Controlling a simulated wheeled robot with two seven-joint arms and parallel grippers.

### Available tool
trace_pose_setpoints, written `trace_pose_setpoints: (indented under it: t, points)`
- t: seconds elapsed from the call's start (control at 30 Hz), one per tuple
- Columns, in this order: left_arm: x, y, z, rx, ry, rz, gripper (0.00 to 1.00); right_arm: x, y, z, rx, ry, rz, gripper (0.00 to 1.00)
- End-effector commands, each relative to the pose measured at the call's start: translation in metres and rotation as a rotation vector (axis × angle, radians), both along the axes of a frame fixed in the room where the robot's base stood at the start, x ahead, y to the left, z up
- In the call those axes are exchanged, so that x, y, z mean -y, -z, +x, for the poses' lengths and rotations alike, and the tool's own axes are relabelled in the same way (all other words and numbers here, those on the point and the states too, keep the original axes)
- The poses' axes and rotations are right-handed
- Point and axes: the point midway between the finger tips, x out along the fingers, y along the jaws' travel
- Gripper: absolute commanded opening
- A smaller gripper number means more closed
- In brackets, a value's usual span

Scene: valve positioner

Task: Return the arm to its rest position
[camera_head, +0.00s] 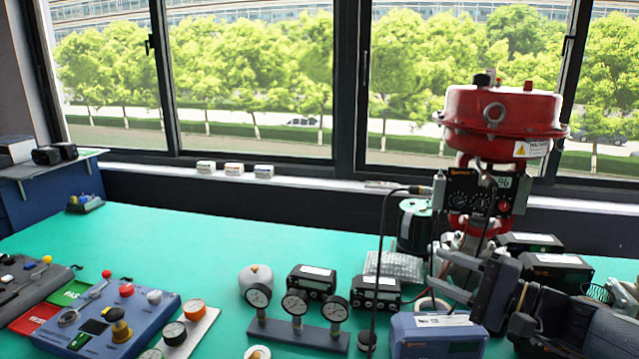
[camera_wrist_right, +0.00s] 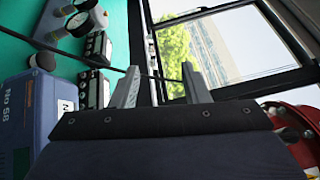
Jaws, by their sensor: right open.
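My right arm comes in from the lower right in the head view. Its gripper (camera_head: 448,272) is in front of the red valve actuator (camera_head: 500,118) and its black positioner (camera_head: 478,203). In the right wrist view the two grey fingers (camera_wrist_right: 162,88) stand apart, with nothing held between them. A thin black cable (camera_wrist_right: 108,67) runs behind the fingers there; I cannot tell how near it is. The arm hides the lower part of the valve. My left gripper is not in view.
A blue box (camera_head: 437,336) stands just below the gripper. Gauges on a stand (camera_head: 298,333), black modules (camera_head: 375,293) and a blue control panel (camera_head: 112,322) fill the front. A black cable (camera_head: 381,255) rises near the gripper. The green table (camera_head: 200,240) is clear at back left.

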Motion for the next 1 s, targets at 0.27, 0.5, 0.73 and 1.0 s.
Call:
trace_pose_setpoints:
  t: [0.27, 0.5, 0.73, 1.0]
  points:
    - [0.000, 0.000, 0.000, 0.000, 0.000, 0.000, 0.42, -0.065, 0.079, -0.163, -0.098, -0.255, -0.658, 0.42]
    - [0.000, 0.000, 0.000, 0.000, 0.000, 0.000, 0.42, -0.048, 0.136, -0.229, -0.087, -0.288, -1.055, 0.42]
    - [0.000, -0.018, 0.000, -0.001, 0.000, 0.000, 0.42, -0.025, 0.148, -0.256, -0.051, -0.270, -1.311, 0.42]
    - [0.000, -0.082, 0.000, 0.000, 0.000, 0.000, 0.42, -0.025, 0.084, -0.256, -0.054, -0.272, -1.304, 0.42]
